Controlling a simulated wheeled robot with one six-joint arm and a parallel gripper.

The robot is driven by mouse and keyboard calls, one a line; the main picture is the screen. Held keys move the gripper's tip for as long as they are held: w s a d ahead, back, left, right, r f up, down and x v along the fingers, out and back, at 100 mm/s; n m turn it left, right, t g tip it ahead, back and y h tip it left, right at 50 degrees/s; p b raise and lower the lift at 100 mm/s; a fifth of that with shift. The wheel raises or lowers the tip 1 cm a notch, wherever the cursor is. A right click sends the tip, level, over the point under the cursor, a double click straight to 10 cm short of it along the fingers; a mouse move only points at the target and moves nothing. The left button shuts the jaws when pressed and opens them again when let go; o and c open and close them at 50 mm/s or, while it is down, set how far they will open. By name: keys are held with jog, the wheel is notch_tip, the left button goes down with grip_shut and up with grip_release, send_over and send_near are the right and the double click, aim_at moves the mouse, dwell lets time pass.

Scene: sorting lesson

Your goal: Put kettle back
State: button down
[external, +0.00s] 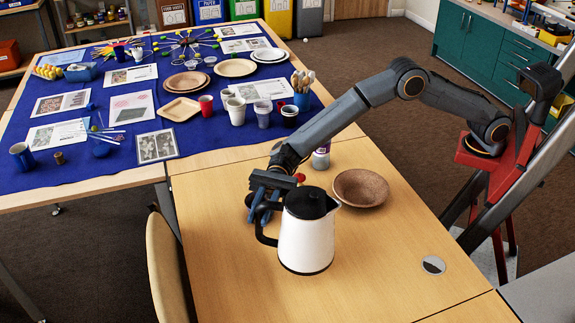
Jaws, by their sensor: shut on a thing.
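The kettle (307,240) is white with a black lid, black handle and black base rim. It is upright at the middle of the bare wooden table, its spout pointing right and its handle left. I cannot tell whether its base touches the table top. My gripper (263,208) is at the kettle's left side, shut on the black handle.
A brown bowl (360,188) stands just behind and right of the kettle. The blue-covered table (60,180) holds cups, plates and cards.

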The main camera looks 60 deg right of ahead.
jog(key=shift+f, duration=2)
jog(key=c, duration=1.6)
grip_release()
jog(key=shift+f, duration=0.15)
jog(key=d, duration=0.4)
jog(key=w+d, duration=0.1)
jog(key=d, duration=0.3)
jog(key=w+d, duration=0.1)
jog(key=d, duration=0.2)
jog(key=shift+w+d, duration=0.2)
jog(key=shift+d, duration=0.2)
